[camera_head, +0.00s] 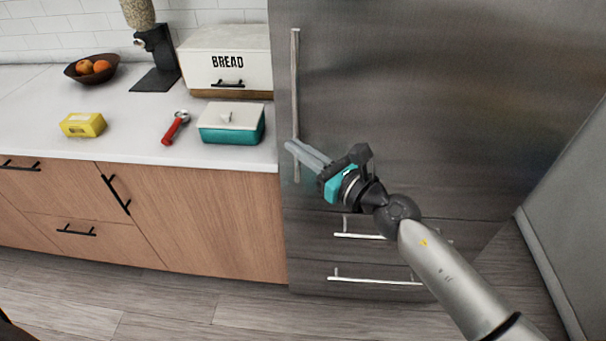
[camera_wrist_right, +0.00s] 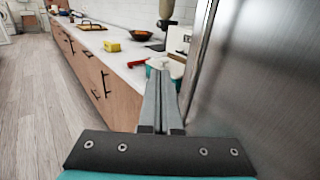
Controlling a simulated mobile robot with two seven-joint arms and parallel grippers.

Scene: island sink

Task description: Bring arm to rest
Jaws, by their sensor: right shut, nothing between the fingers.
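My right gripper (camera_head: 308,155) is in front of the steel fridge (camera_head: 420,90), by the lower part of its long vertical handle (camera_head: 295,85). Its fingers are together with nothing between them. In the right wrist view the closed fingers (camera_wrist_right: 158,100) point along the counter, with the fridge front (camera_wrist_right: 255,80) close on the right. In the head view the fingers overlap the handle; I cannot tell whether they touch it. My right arm comes in from the lower right. My left gripper is not in view.
On the white counter (camera_head: 50,120) stand a teal box with a white lid (camera_head: 232,130), a red-handled tool (camera_head: 175,128), a yellow package (camera_head: 82,125), a fruit bowl (camera_head: 72,72), a grinder (camera_head: 155,55) and a bread box (camera_head: 226,55). Drawer handles (camera_head: 375,281) stick out below. The floor (camera_head: 150,310) is clear.

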